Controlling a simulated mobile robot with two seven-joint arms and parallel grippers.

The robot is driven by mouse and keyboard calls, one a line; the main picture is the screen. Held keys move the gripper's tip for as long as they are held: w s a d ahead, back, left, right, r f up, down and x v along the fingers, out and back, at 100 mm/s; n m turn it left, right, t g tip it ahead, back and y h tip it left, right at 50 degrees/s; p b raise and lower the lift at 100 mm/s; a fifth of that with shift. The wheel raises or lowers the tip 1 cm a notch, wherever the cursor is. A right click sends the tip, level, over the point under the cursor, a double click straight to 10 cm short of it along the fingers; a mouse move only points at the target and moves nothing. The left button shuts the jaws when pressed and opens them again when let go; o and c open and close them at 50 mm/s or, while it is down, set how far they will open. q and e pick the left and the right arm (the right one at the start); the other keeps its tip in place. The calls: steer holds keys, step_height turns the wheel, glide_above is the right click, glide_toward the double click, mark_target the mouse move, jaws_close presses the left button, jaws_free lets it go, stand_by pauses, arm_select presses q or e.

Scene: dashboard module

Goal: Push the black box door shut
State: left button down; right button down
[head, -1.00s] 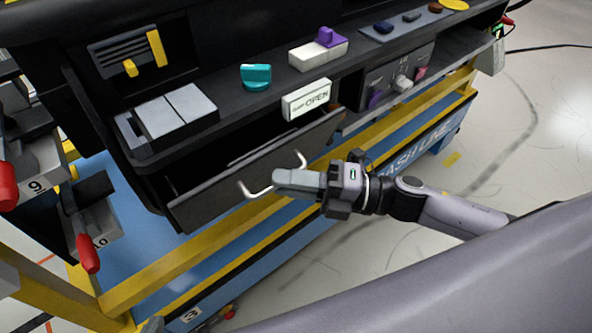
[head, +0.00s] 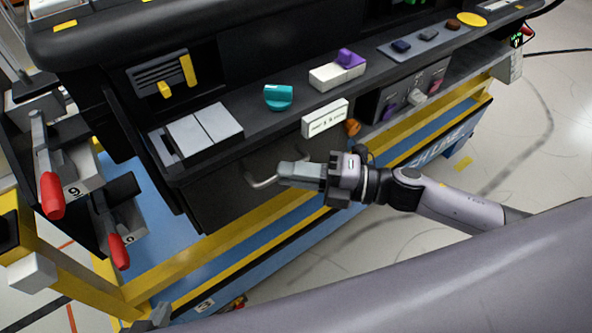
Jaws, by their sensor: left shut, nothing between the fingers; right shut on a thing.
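The black box door (head: 222,207) is the dark panel under the shelf, below the grey square pads. It now stands close to upright, with its top edge up under the shelf's front edge. I cannot tell whether a small gap is left. Its metal bar handle (head: 262,182) sticks out from its front; the right part of it is hidden by my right gripper (head: 288,177). That gripper comes in from the right and is shut on the handle. My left gripper is not clearly in view.
An orange knob (head: 353,127) is close above my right gripper. Red-handled tools (head: 51,195) hang at left. Open floor lies to the right.

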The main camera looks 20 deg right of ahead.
steer(key=shift+w+r, duration=0.35)
steer(key=shift+r, duration=0.2)
steer(key=c, duration=1.3)
jaws_free()
steer(key=shift+c, duration=0.2)
steer(key=shift+o, duration=0.9)
steer(key=shift+w+a+f, duration=0.15)
steer(key=shift+a+f, duration=0.05)
steer(key=shift+a, duration=0.05)
steer(key=shift+d, duration=0.15)
steer(key=b+v, duration=0.1)
steer(key=v, duration=0.6)
steer(key=shift+b, duration=0.35)
